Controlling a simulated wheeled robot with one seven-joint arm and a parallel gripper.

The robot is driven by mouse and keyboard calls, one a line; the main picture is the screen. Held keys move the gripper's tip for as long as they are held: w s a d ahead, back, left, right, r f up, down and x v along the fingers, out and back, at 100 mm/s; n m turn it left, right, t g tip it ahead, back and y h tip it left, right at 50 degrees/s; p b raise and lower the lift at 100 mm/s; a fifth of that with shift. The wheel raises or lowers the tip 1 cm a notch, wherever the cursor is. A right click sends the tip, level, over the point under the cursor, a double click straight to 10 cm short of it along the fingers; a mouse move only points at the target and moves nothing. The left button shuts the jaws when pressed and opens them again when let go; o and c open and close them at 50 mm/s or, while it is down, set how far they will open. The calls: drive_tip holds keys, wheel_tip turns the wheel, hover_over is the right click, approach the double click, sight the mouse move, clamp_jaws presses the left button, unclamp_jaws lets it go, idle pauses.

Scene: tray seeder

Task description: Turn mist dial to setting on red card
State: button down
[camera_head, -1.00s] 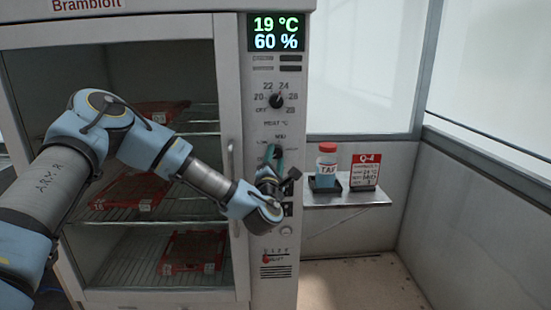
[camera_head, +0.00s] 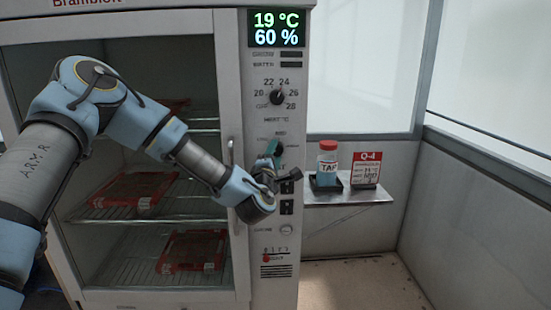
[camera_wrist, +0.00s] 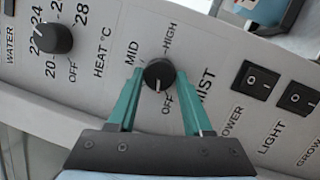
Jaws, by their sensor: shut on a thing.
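The mist dial (camera_wrist: 158,74) is a round black knob on the machine's control panel. A small light-red mark on it points down in the wrist view, toward the OFF label. MID and HIGH labels show around it; LOW is not readable there. My gripper (camera_wrist: 158,80) has its teal fingers on either side of the dial and is shut on it. In the head view, my gripper (camera_head: 274,152) partly covers the dial. The red card (camera_head: 366,170), headed Q-4, stands on the small shelf; its smaller lines are too blurred to read surely.
The heat dial (camera_wrist: 54,38) is beside the mist dial, above it in the head view. Power (camera_wrist: 256,79) and light (camera_wrist: 298,97) switches lie on its other side. A red-capped bottle (camera_head: 327,166) stands on the shelf (camera_head: 345,198). The door handle (camera_head: 233,160) is close to my arm.

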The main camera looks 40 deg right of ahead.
drive_tip(key=m, duration=0.2)
drive_tip(key=m+g+b, duration=0.1)
drive_tip(key=m, duration=0.1)
drive_tip(key=m+b, duration=0.1)
drive_tip(key=m, duration=0.1)
drive_tip(key=shift+s+r+m+g+y, duration=0.1)
drive_tip(key=shift+r+m+g+y, duration=0.2)
drive_tip(key=shift+m+g, duration=0.1)
drive_tip(key=m+y, duration=0.1)
drive_tip(key=m, duration=0.1)
drive_tip(key=m+y+b, duration=0.1)
drive_tip(key=m, duration=0.2)
drive_tip(key=shift+r+m, duration=0.15)
drive_tip(key=shift+m, duration=0.15)
drive_tip(key=m+y+p, duration=0.1)
drive_tip(key=m, duration=0.2)
drive_tip(key=shift+s+d+r, duration=0.1)
drive_tip(key=shift+r, duration=0.05)
drive_tip(key=shift+r+m+y+p, duration=0.1)
drive_tip(key=shift+m+y+p, duration=0.5)
drive_tip(key=shift+m+p, duration=0.35)
drive_tip(key=m+t+y+p, duration=0.1)
drive_tip(key=m+p, duration=0.2)
drive_tip(key=shift+d, duration=0.1)
drive_tip(key=shift+m+p, duration=0.25)
drive_tip(key=shift+p, duration=0.1)
drive_tip(key=shift+f, duration=0.25)
